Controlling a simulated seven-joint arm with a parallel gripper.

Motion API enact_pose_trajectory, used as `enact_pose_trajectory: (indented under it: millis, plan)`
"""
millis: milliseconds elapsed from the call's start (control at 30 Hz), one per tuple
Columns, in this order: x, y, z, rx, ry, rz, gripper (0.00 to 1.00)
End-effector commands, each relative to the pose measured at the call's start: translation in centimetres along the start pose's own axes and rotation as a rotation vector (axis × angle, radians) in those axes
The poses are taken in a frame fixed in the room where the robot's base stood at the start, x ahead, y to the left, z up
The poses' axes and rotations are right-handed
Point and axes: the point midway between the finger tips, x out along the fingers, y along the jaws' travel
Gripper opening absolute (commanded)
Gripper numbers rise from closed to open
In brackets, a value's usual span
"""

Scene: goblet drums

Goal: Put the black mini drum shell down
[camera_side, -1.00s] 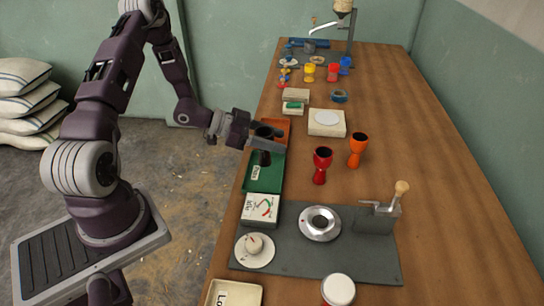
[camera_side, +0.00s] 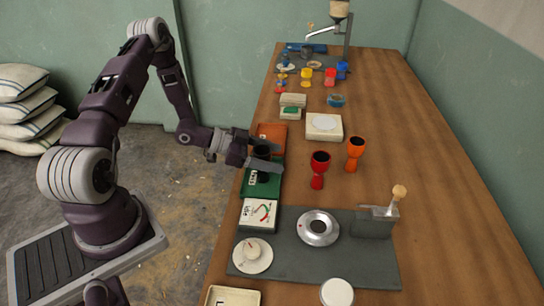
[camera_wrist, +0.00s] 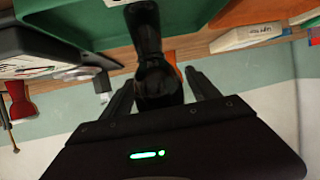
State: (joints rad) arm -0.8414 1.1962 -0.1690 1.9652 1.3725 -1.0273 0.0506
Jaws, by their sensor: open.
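The black mini drum shell (camera_side: 263,153) is upright at the green tray (camera_side: 249,188), near its end by the orange tray. My gripper (camera_side: 273,156) is open, with one finger on either side of the shell. In the wrist view the glossy black shell (camera_wrist: 157,82) shows between the spread fingers of my gripper (camera_wrist: 160,90), and its far end meets the green tray (camera_wrist: 75,22). Its foot appears to rest in the tray, though the fingers partly hide it in the side view. I cannot tell whether either finger still touches it.
The orange tray (camera_side: 270,133) adjoins the green one. A red drum shell (camera_side: 319,170) and an orange one (camera_side: 355,152) stand to the right. The table's right side is clear.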

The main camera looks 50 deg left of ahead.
Motion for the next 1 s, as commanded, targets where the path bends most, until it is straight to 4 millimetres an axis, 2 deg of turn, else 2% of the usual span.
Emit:
enact_pose_trajectory:
  millis: [67, 133, 400, 500, 633, 700, 767, 833, 900, 967, 1000]
  plan:
    - [-0.5, -0.1, -0.3, 0.001, 0.0, -0.002, 0.7]
    - [-1.8, -0.2, -0.2, 0.001, 0.0, -0.004, 0.7]
    - [-9.1, -0.1, -0.2, 0.0, -0.001, -0.004, 0.7]
    - [-10.9, -0.1, -0.2, 0.001, -0.001, -0.004, 0.7]
    - [-11.9, -0.3, -0.4, 0.01, -0.016, -0.009, 0.7]
    - [-11.6, -1.5, -1.1, 0.048, -0.089, -0.049, 0.7]
    - [-11.2, -3.4, -2.5, 0.105, -0.2, -0.123, 0.7]
    - [-11.3, -5.7, -5.5, 0.17, -0.35, -0.255, 0.7]
    - [-12.2, -6.8, -9.5, 0.203, -0.474, -0.407, 0.7]
    - [-13.7, -6.2, -13.2, 0.194, -0.55, -0.536, 0.7]
    - [-14.9, -4.9, -15.6, 0.165, -0.585, -0.615, 0.7]
